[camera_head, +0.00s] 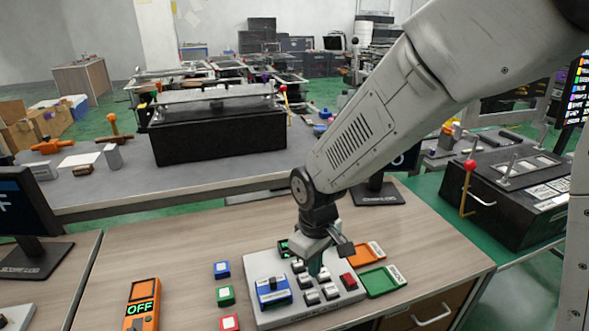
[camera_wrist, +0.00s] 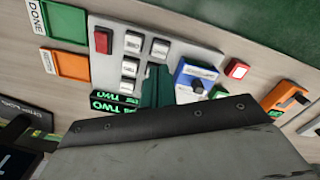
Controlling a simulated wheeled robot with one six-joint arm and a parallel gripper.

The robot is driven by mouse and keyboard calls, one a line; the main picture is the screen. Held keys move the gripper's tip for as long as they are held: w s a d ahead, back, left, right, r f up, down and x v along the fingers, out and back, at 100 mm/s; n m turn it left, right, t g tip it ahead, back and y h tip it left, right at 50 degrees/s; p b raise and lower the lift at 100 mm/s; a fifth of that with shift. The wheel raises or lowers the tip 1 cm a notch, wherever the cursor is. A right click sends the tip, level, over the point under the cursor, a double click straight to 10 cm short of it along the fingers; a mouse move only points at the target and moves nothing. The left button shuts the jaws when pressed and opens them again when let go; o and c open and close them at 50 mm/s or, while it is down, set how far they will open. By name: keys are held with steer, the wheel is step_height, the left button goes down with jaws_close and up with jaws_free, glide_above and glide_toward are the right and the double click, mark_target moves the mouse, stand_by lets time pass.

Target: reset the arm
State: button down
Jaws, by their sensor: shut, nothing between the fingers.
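My arm reaches down from the upper right in the head view. My gripper (camera_head: 319,273) is shut and empty, pointing down over the middle of a light grey control panel (camera_head: 268,321). Its tips are close to the white switches (camera_head: 311,297); I cannot tell whether they touch. In the wrist view, the gripper's dark teal fingers (camera_wrist: 160,86) show between the white switches (camera_wrist: 130,67) and a blue switch box (camera_wrist: 190,75).
A green tray (camera_head: 383,281) and an orange tray (camera_head: 366,255) lie right of the panel. Blue (camera_head: 222,269), green (camera_head: 225,295) and red (camera_head: 229,322) button blocks and an orange device reading OFF (camera_head: 142,305) lie left. A black box with a red-knobbed lever (camera_head: 468,185) stands right.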

steer(key=s+d+r+m+t, duration=0.1)
steer(key=s+d+r+m, duration=0.8)
steer(key=s+d+r, duration=0.9)
steer(key=s+d, duration=0.1)
steer(key=d, duration=0.1)
steer(key=shift+d+r+t, duration=0.2)
steer(key=shift+d+t, duration=0.1)
